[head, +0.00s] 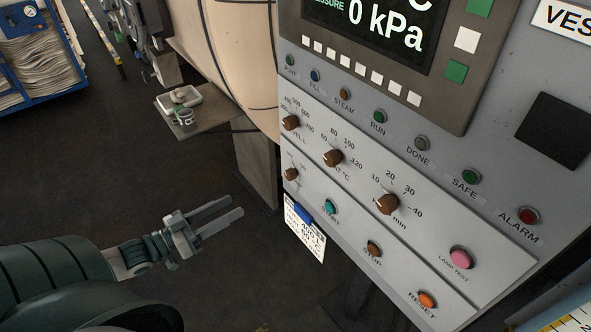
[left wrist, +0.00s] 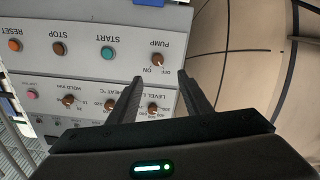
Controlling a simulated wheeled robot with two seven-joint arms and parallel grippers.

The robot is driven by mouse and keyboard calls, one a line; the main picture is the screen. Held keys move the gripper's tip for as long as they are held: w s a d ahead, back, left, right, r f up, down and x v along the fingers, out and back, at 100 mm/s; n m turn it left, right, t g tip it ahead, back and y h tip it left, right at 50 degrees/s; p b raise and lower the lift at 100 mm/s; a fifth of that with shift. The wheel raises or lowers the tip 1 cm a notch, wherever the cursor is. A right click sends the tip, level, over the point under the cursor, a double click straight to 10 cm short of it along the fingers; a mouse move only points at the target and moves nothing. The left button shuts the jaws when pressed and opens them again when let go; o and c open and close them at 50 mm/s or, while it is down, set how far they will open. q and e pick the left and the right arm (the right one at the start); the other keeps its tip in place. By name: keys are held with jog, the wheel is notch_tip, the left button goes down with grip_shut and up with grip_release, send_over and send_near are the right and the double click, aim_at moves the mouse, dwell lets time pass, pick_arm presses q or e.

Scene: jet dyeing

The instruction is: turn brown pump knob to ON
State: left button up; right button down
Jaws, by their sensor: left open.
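The brown pump knob (head: 291,174) sits at the left end of the lower row on the grey control panel (head: 440,240). In the left wrist view, which shows the panel upside down, the pump knob (left wrist: 157,58) lies beyond the fingertips, with PUMP, OFF and ON lettering around it. Which mark it points at is too small to tell. My left gripper (head: 233,207) is open and empty, left of the panel and apart from the knob. Its two fingers (left wrist: 160,76) show on either side of the knob's direction in the wrist view. My right gripper is not in view.
Three other brown knobs, including the middle one (head: 333,157), sit above the pump knob. A teal start button (head: 330,207) and a hanging card (head: 304,232) with a blue clip are close by. A beige vessel (head: 235,50) stands behind. Open floor lies around my left gripper.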

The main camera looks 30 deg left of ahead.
pick_arm(q)
jog(key=p, duration=0.4)
send_near(287, 178)
jog(key=x, duration=0.6)
jog(key=shift+w+d+r, duration=0.15)
jog(key=shift+w, duration=0.2)
jog(key=shift+x, duration=0.8)
jog(key=shift+w, duration=0.1)
jog(key=c, duration=1.1)
